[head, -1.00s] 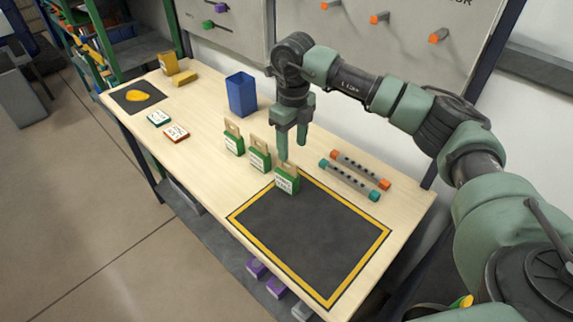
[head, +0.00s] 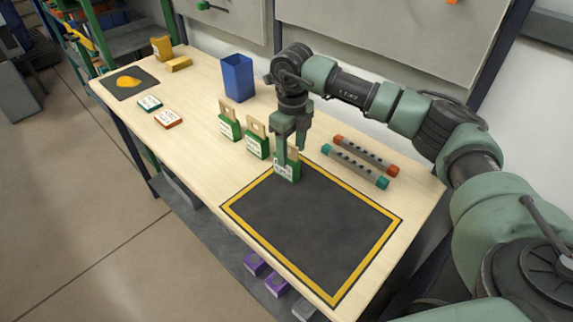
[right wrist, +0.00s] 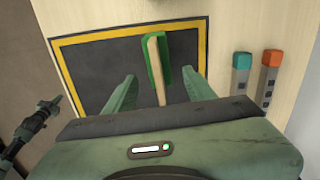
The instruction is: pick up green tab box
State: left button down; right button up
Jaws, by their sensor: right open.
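Three green tab boxes with tan upright tabs stand in a row on the table: a far one (head: 229,124), a middle one (head: 257,144) and a near one (head: 287,170) at the mat's far corner. My right gripper (head: 290,155) points down over the near box, fingers open. In the right wrist view, that box (right wrist: 157,62) and its tab lie between the two spread fingers of my right gripper (right wrist: 160,82), with gaps on both sides. A small dark jointed arm, seemingly my left, shows at that view's left edge; its jaws are unclear.
A black mat with a yellow border (head: 310,232) lies bare in front. Two bars with teal and orange ends (head: 354,166) lie right of the near box. A blue bin (head: 238,78) stands behind the boxes. Two small flat boxes (head: 150,104) lie farther left.

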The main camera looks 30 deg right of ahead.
aim_at(292, 159)
notch_tip(292, 159, down, 5)
jog(key=shift+r+p, duration=0.2)
jog(key=shift+p, duration=0.75)
jog(key=shift+f, duration=0.45)
pick_arm(q)
jog(key=shift+s+r, duration=0.75)
jog(key=shift+r, duration=0.3)
pick_arm(e)
grip_shut()
jog(key=shift+r, duration=0.1)
